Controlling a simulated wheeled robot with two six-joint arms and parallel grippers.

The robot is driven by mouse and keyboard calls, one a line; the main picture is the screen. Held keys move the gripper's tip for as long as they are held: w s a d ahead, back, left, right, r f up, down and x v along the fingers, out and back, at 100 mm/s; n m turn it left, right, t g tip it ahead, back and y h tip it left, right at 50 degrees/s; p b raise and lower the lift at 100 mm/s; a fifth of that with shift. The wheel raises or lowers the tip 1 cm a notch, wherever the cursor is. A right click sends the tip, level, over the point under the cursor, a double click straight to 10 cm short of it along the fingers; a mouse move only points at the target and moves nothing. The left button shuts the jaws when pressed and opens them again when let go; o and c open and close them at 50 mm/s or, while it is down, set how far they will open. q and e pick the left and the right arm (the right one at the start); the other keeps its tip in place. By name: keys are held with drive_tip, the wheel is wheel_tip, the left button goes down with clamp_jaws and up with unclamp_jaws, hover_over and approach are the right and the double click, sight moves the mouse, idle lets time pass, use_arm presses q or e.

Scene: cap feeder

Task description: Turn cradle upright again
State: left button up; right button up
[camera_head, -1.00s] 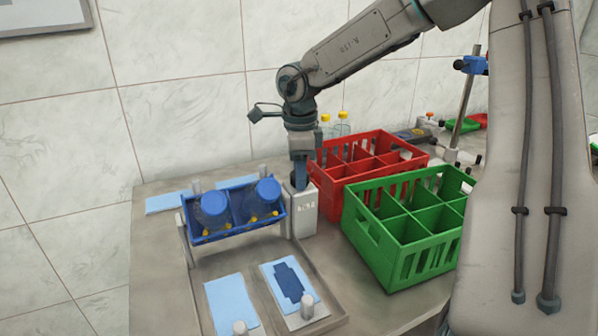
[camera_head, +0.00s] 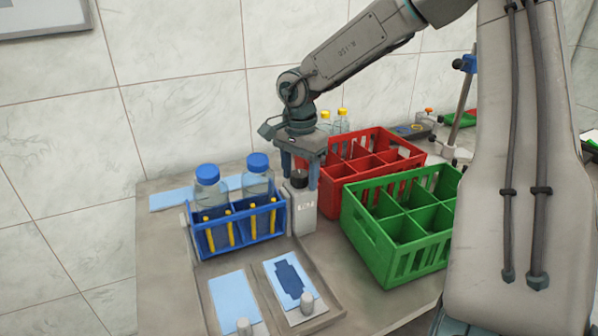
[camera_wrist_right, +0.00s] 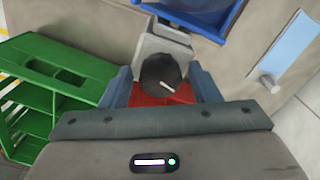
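The blue cradle (camera_head: 237,240) stands upright on its stand at the left of the bench. It holds two clear bottles (camera_head: 260,183) with blue caps, both upright, and yellow sticks show at its front. A grey box (camera_head: 303,213) with a dark round knob (camera_head: 299,180) stands at the cradle's right end. My right gripper (camera_head: 300,184) is over the box, with one finger on each side of the knob. In the right wrist view the knob (camera_wrist_right: 160,74) lies between the spread fingers, with gaps beside it. My left gripper is not in view.
A red crate (camera_head: 345,196) and a green crate (camera_head: 372,238) with compartments stand to the right, close to the gripper. Light blue pads (camera_head: 228,299) and small grey posts (camera_head: 306,301) are in front of the cradle. A metal stand (camera_head: 463,100) is at the back right.

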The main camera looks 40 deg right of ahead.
drive_tip(key=shift+f+m+b, duration=0.15)
drive_tip(key=shift+m+b, duration=0.15)
drive_tip(key=shift+b, duration=0.15)
drive_tip(key=m+b, duration=0.3)
drive_tip(key=m, duration=0.1)
drive_tip(key=shift+f, duration=0.1)
drive_tip(key=shift+r+m+b, duration=0.25)
drive_tip(key=shift+m+b, duration=0.25)
drive_tip(key=shift+m, duration=0.7)
